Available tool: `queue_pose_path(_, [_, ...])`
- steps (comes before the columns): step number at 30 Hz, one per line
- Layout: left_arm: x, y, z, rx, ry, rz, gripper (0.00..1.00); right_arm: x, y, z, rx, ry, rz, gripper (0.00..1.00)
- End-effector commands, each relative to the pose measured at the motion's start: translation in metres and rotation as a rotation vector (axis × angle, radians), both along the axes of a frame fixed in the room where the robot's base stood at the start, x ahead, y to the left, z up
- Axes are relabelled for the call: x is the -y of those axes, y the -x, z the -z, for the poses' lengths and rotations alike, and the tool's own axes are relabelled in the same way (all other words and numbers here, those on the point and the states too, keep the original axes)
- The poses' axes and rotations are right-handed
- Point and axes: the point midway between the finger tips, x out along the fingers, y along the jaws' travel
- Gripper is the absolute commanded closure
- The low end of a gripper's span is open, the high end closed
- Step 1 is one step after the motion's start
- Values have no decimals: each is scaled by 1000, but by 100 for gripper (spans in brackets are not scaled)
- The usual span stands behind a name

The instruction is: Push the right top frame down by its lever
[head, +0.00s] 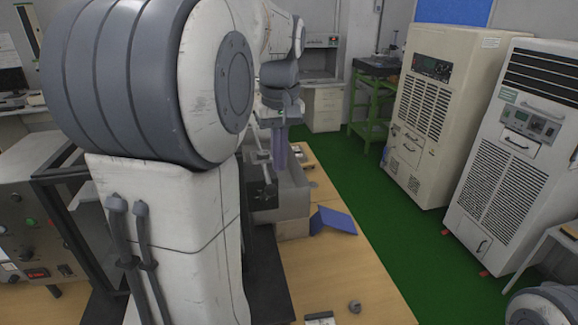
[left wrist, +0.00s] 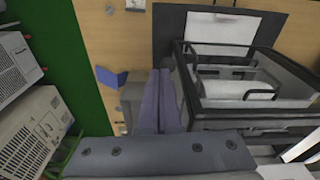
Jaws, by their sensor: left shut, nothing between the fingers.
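In the left wrist view a black open frame (left wrist: 185,72) with pale panels fills the right side of the bench. A thin dark bar or handle (left wrist: 262,96) shows on it. I cannot tell for sure which part is the lever. My left gripper (left wrist: 158,90) has its two purple fingers close together, shut and empty, just left of the frame and over a grey block. In the head view the left gripper (head: 279,150) points down above that grey block (head: 292,196). My arm hides most of the frame there. My right gripper is not in view.
A blue folded piece (head: 333,221) and a small grey ring (head: 354,307) lie on the wooden bench (head: 325,270). A control box (head: 32,240) stands at the left. Two large white cabinets (head: 430,110) stand across the green floor. The bench's right part is mostly clear.

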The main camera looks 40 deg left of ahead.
Motion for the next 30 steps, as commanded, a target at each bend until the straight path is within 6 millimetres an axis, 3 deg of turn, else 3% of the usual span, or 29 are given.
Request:
queue_pose_path(1, [-9, 2, -9, 0, -3, -33, 100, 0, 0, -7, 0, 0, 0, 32])
queue_pose_path(4, [-16, 4, -13, -2, -4, -65, 100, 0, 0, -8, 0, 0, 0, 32])
queue_pose_path(17, [-16, 4, -9, -1, -4, -65, 100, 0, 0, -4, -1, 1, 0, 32])
queue_pose_path(30, [-19, 2, 38, -1, -4, -64, 100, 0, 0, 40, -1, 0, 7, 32])
